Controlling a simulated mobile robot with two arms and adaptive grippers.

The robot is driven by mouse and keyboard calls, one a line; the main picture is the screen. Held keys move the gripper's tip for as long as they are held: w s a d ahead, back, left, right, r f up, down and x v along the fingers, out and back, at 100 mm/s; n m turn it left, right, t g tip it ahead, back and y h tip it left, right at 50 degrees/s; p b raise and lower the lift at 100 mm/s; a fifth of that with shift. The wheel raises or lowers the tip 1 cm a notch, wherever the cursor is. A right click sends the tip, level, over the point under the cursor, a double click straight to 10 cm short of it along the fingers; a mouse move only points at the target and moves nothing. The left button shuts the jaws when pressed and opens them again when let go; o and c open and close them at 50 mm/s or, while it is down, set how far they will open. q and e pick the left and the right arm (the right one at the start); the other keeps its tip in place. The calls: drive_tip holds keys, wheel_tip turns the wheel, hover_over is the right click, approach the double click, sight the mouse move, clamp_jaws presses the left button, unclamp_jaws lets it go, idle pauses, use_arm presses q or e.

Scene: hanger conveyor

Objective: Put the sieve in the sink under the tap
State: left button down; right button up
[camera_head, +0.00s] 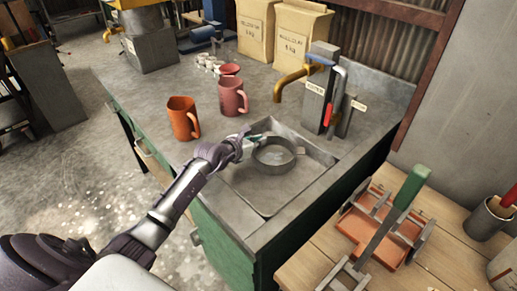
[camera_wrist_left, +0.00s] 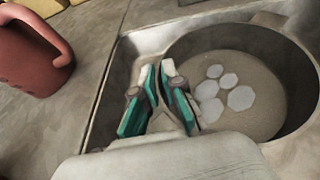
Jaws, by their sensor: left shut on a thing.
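The sieve (camera_head: 273,153) is a round grey pan with a dark rim, inside the sink (camera_head: 240,183) near its back edge. The yellow tap (camera_head: 290,78) rises behind it, and its spout end shows above the sieve in the head view. My left gripper (camera_head: 243,138) reaches over the sink's left edge and is shut at the sieve's left side. In the left wrist view, the teal-padded left gripper (camera_wrist_left: 163,72) is beside the sieve's wall (camera_wrist_left: 292,52); the exact grip point is hidden. Whether the sieve touches the sink floor, I cannot tell.
An orange jug (camera_head: 181,119) and a pink jug (camera_head: 231,97) stand on the counter left of the sink. Two paper bags (camera_head: 255,28) stand at the back. A wooden table (camera_head: 440,262) with a green-handled tool (camera_head: 411,187) is at the right. The sink's front part is empty.

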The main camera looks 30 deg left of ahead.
sight(258, 150)
use_arm(q)
wheel_tip(258, 150, down, 3)
drive_tip(key=shift+r, duration=0.15)
drive_tip(key=shift+f, duration=0.2)
use_arm(e)
drive_tip(key=shift+s+d+f, duration=0.1)
drive_tip(key=shift+s+d, duration=0.15)
drive_tip(key=shift+d, duration=0.2)
use_arm(q)
drive_tip(key=shift+f, duration=0.15)
drive_tip(key=c, duration=1.3)
unclamp_jaws()
use_arm(e)
drive_tip(key=shift+s, duration=0.15)
